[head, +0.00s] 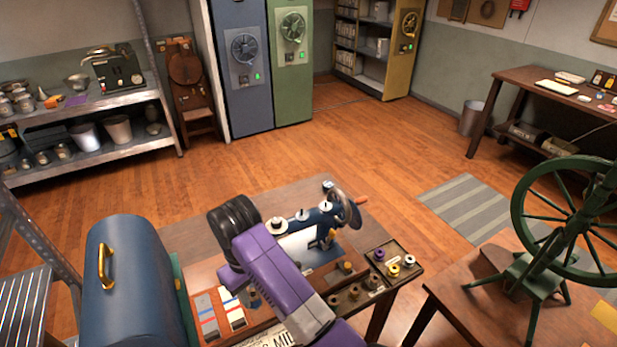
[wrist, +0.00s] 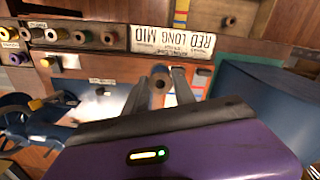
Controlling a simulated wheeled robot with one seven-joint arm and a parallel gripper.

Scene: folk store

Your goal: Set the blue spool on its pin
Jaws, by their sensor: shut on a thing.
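In the wrist view, my gripper (wrist: 160,84) is shut on the blue spool (wrist: 160,78), which stands between the two fingertips with its brownish end toward the camera. It is over the wooden work panel, near the striped cards. In the head view, a small dark blue piece (head: 254,298) shows at the left edge of my purple arm and looks like the same spool; my fingers are hidden there. I cannot tell which pin is the spool's own, or the spool's height above the panel.
A sewing machine (head: 297,243) stands beyond my arm, with light spools on top. A blue case (head: 130,290) stands at the left. A tray (head: 412,266) of spools and a row of brown spools (head: 333,300) lie at the right. A green spinning wheel (head: 530,275) stands farther right.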

